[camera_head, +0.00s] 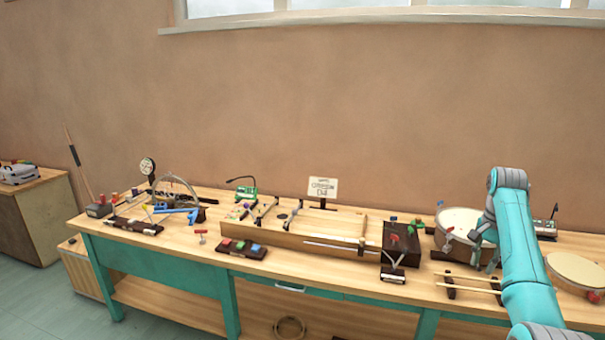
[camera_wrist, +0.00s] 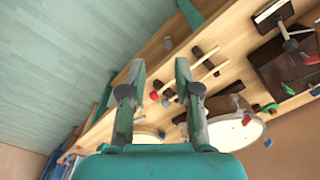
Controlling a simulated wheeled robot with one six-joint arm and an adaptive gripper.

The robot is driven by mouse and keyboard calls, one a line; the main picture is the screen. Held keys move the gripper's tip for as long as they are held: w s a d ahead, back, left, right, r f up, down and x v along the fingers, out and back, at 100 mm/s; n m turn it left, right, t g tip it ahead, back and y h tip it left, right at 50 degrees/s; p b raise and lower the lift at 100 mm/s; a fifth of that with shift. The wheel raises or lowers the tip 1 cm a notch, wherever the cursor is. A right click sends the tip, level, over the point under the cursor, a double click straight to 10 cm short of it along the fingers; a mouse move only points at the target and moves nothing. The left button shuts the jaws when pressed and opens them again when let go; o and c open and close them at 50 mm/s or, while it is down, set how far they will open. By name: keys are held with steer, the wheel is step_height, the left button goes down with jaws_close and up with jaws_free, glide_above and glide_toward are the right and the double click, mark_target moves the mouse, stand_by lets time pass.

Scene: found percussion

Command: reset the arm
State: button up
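My teal arm (camera_head: 522,250) reaches up from the lower right in the head view and bends down at its grey joint. My gripper (camera_head: 485,258) hangs over the right part of the bench, in front of a round drum (camera_head: 457,218). In the wrist view my gripper (camera_wrist: 159,68) shows two fingers spread well apart with nothing between them. It is open and empty. Part of the drum is hidden behind the arm in the head view.
Bare floor (camera_head: 50,295) lies in front.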

steer(key=s+a+f+n+t, duration=0.1)
steer(key=a+f, duration=0.2)
steer(key=f, duration=0.7)
steer(key=s+a+f+n+t+h, duration=0.1)
steer(key=s+a+f, duration=0.15)
steer(key=f, duration=0.65)
steer(key=s+a+f+n+t, duration=0.1)
steer(key=a+f, duration=0.2)
steer(key=f, duration=0.7)
steer(key=s+a+f+n+t, duration=0.1)
steer(key=s+a+f+t, duration=0.1)
steer(key=s+a+f, duration=0.45)
steer(key=s+a+f+n+t, duration=0.15)
steer(key=s+a+f, duration=0.25)
steer(key=s+f, duration=0.5)
steer(key=s+a+r+n+t, duration=0.2)
steer(key=s+a, duration=0.2)
steer(key=s, duration=0.8)
steer(key=s+a+r+n+t, duration=0.1)
steer(key=s+a+r+t, duration=0.2)
steer(key=s, duration=1)
steer(key=s+a+r+n+t, duration=0.1)
steer(key=s+a+r, duration=0.1)
steer(key=s+r, duration=0.7)
steer(key=s+a+r+n+t+y, duration=0.1)
steer(key=s+r+n+t, duration=0.1)
steer(key=s+r, duration=0.7)
step_height(320, 180, up, 6)
steer(key=shift+a+r, duration=0.15)
steer(key=shift+a, duration=0.2)
